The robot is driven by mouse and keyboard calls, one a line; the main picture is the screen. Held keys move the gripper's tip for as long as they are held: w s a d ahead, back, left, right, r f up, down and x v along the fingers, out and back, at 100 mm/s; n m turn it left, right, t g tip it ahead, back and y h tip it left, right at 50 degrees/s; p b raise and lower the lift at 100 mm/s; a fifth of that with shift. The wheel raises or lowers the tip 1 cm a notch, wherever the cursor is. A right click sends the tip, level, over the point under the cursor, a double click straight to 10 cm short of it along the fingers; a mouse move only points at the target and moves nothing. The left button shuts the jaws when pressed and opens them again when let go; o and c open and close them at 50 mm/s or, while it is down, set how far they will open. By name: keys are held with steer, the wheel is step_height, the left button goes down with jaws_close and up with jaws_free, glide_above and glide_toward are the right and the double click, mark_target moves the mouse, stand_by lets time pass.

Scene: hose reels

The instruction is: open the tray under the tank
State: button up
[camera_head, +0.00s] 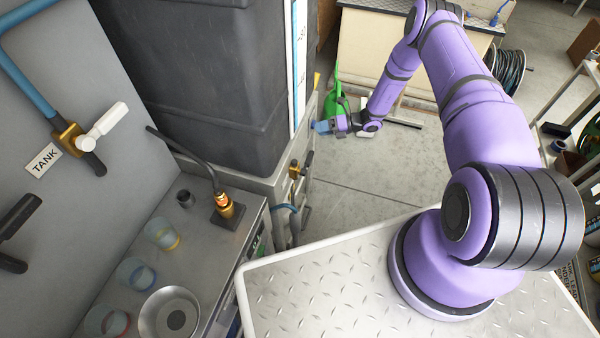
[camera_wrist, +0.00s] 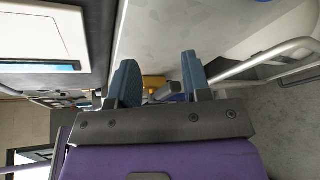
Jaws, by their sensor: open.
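The dark grey tank (camera_head: 215,90) stands on a pale grey stand (camera_head: 305,145) in the head view. My gripper (camera_head: 322,127) is beside the right side of this stand, low down. In the wrist view, my gripper (camera_wrist: 160,80) is open, with its two blue-grey fingers apart. A small yellow part (camera_wrist: 153,82) shows between and beyond the fingers; I cannot tell whether it is touched. A pale, smooth panel (camera_wrist: 165,40) lies just past the fingers. I cannot make out the tray's front or handle clearly in either view.
A bent metal rail (camera_wrist: 270,60) runs to the right of the fingers. A brass valve (camera_head: 297,170) with a blue hose sticks out of the stand's near side. A green container (camera_head: 337,100) stands behind my gripper. The concrete floor (camera_head: 385,180) right of the stand is clear.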

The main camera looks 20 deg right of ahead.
steer(key=s+f+m+t+h, duration=0.15)
steer(key=s+f+m, duration=0.3)
steer(key=f, duration=0.55)
steer(key=s+f+m+t, duration=0.3)
steer(key=f+m, duration=0.2)
steer(key=f, duration=0.4)
steer(key=x, duration=1.1)
steer(key=shift+s+a, duration=0.2)
steer(key=shift+a, duration=0.05)
jaws_close()
